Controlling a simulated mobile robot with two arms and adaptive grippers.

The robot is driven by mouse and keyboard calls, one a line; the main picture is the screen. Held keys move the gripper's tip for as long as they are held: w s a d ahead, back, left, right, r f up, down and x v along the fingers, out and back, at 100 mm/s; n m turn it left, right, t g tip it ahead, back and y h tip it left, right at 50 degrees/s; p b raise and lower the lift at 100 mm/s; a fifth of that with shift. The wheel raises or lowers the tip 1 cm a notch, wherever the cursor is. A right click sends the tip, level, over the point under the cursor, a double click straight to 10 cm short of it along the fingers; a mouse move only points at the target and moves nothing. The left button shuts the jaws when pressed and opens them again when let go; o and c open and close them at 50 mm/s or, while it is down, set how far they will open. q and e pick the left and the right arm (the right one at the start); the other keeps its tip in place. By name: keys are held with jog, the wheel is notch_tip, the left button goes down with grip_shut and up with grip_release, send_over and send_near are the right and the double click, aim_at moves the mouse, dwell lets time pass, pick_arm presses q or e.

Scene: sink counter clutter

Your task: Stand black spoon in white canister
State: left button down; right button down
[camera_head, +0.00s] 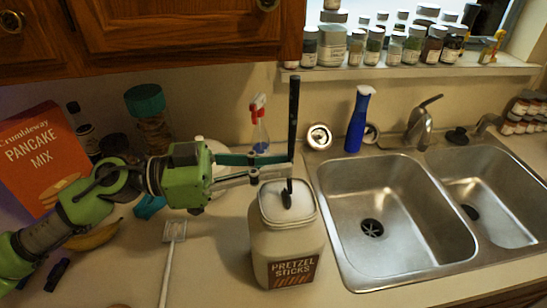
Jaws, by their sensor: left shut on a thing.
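The black spoon (293,120) is upright, its long handle pointing up and its dark lower end hanging down at the white canister. My left gripper (272,171) is shut on the spoon's handle from the left, above the canister. The white canister (265,243), labelled "Pretzel Sticks", stands upright on the counter left of the sink. The spoon's lower end shows against the canister's pale top; I cannot tell whether it is inside the mouth or just above it. My right gripper is not in view.
A double steel sink (345,240) lies to the right, with a blue bottle (357,122) behind it. A pale, long-handled utensil (168,262) lies left of the canister. A red-topped spray bottle (260,130) stands behind; a pancake mix box (40,150) is far left.

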aim_at(286, 197)
pick_arm(q)
jog(key=shift+f+b, duration=1.55)
jog(key=shift+f, duration=2.25)
jog(key=shift+s+f, duration=0.1)
jog(key=shift+f, duration=0.05)
